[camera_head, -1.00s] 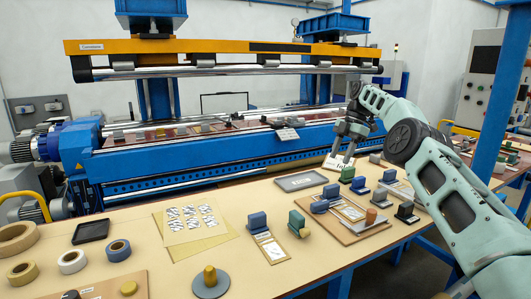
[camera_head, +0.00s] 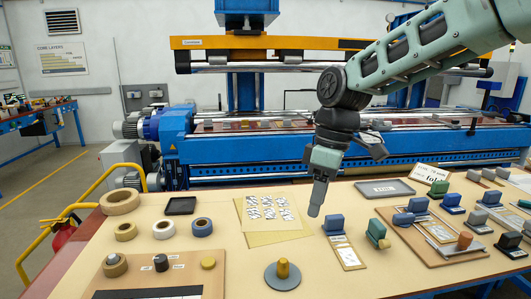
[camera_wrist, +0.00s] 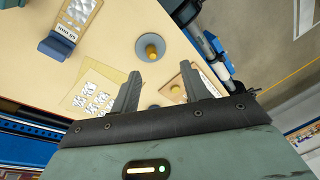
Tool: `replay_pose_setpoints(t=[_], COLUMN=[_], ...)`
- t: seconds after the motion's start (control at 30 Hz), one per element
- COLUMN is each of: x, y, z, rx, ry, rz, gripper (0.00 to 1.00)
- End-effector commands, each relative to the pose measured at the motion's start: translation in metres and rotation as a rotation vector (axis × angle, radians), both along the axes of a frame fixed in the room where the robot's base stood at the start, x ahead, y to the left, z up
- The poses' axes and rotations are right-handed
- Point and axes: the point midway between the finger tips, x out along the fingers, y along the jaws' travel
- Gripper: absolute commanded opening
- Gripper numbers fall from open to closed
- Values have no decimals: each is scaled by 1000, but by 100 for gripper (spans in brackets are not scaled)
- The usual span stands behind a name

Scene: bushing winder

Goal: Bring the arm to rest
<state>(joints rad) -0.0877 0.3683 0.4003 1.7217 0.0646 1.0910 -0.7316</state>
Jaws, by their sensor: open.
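My gripper (camera_head: 316,207) hangs from my raised arm over the middle of the beige table (camera_head: 230,275), with its fingers pointing down. It is in front of the blue winding machine (camera_head: 290,170) and above the gap between the printed sheets and a blue-handled block. In the wrist view both fingers of my gripper (camera_wrist: 164,92) are spread apart with nothing between them. A grey disc with a yellow knob (camera_wrist: 150,46) shows beyond the fingers.
Printed sheets (camera_head: 265,210) and tape rolls (camera_head: 163,229) lie on the left of the table. A blue-handled block (camera_head: 334,225), a green-handled block (camera_head: 377,232) and a wooden board with blocks (camera_head: 440,262) stand to the right. The yellow crossbar (camera_head: 280,43) spans above the machine.

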Motion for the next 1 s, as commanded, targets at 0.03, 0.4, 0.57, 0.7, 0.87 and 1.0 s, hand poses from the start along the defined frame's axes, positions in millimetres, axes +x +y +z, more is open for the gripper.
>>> replay_pose_setpoints(t=[0.03,0.4,0.57,0.7,0.87,1.0], x=[-33,-215,-247,-254,-253,-253], y=[7,-17,-35,-39,-39,-39], z=[-5,-59,-73,-76,-76,-76], rx=[-23,-124,-138,-139,-140,-141], ry=[1,-29,-40,-43,-42,-41], rz=[-35,-387,-470,-492,-493,-492], gripper=[45,45,45,45,45,45])
